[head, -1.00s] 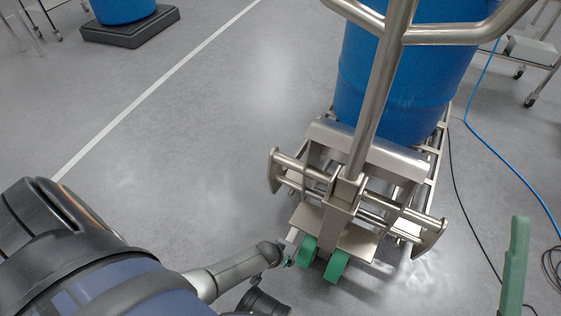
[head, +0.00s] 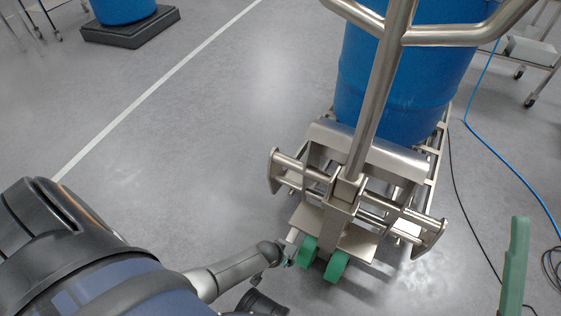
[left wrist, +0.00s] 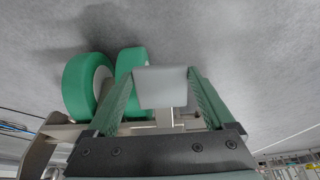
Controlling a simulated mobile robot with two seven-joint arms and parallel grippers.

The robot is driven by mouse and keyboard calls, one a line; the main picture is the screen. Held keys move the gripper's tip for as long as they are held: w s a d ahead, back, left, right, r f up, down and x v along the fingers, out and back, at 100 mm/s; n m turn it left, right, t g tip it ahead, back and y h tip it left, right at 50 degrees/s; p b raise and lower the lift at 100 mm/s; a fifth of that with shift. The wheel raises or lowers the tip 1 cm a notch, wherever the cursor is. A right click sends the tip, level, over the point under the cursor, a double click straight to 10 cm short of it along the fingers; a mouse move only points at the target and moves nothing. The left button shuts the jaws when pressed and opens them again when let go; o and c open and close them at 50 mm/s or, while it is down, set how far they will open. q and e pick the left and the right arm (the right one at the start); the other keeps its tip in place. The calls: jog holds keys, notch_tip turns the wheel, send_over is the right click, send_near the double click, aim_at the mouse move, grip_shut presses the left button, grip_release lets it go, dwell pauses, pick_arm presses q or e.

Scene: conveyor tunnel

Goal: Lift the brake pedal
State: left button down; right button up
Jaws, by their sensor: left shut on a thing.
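The brake pedal, a flat light-grey plate (left wrist: 162,88), sits between the fingertips of my left gripper (left wrist: 160,90) in the left wrist view. The green fingers are shut on it from both sides. In the head view my left gripper (head: 289,257) is low beside the left green wheel at the trolley's near end. The pedal is a small pale piece there (head: 293,236), mostly hidden. A green upright finger at the lower right looks like part of my right gripper (head: 516,266); only one finger shows, so its opening is unclear.
The steel trolley (head: 372,152) carries a blue drum (head: 400,85). Its green wheels (head: 337,266) stand close to my left gripper. A blue hose (head: 508,165) and black cable lie on the floor at right.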

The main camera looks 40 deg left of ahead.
pick_arm(q)
jog(key=r+g+p, duration=0.1)
jog(key=r+p, duration=0.1)
jog(key=r+g+p, duration=0.1)
jog(key=g, duration=0.1)
jog(key=shift+w+r+p, duration=0.2)
jog(key=shift+r+p, duration=0.15)
jog(key=shift+r, duration=0.05)
jog(key=shift+w+r+p, duration=0.1)
jog(key=shift+r+p, duration=0.25)
jog(key=shift+p, duration=0.05)
jog(key=shift+w, duration=0.1)
jog(key=shift+c, duration=0.2)
grip_release()
jog(key=shift+o, duration=0.2)
